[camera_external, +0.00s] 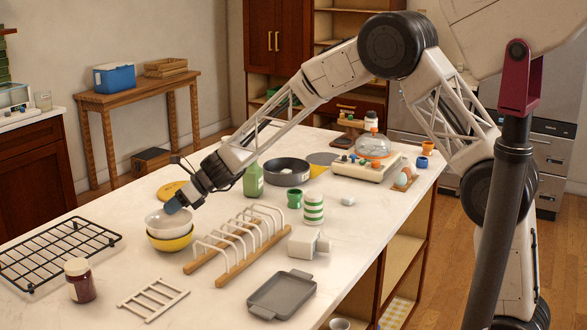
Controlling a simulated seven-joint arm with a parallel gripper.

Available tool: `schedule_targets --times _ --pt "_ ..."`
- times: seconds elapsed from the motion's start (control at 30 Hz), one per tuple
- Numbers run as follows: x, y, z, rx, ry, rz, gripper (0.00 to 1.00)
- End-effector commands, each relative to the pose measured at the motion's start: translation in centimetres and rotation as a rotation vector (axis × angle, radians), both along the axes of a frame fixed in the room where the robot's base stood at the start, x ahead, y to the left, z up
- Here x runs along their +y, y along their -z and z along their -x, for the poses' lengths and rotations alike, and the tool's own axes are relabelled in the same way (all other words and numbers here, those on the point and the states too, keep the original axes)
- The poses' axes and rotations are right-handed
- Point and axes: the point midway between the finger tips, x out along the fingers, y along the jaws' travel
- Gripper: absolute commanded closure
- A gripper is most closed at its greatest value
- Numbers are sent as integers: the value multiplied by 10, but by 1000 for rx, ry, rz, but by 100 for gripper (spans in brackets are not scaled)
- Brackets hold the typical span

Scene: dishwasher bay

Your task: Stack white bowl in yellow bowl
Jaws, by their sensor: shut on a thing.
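The white bowl (160,225) sits over the yellow bowl (168,243) on the white counter, left of the wooden dish rack. It looks nested in or resting on the yellow bowl; the exact contact is hidden. My gripper (173,206) reaches down from the upper right to the white bowl's rim, with its fingertips at the bowl. It is shut on the white bowl. The far finger is hard to make out.
A wooden dish rack (228,264) stands close to the right of the bowls. A black wire rack (58,252) lies to the left. A brown jar (80,285) and a small white rack (153,299) are in front. A green bottle (253,180) and a dark pan (287,172) stand behind.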

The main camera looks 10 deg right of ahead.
Motion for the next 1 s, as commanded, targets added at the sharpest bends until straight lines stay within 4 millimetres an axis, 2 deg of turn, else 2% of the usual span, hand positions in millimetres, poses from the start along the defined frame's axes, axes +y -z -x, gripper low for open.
schedule_targets --times 0.2,0.23,0.37,0.73,0.9,1.0 --pt "0 4 0 0 0 -1 100" --pt "0 4 0 1 1 -1 84" --pt "0 4 0 1 1 0 64" --pt "0 3 0 0 0 0 63" --pt "0 -5 0 1 1 -1 63" --pt "-8 -10 0 1 2 -1 63"
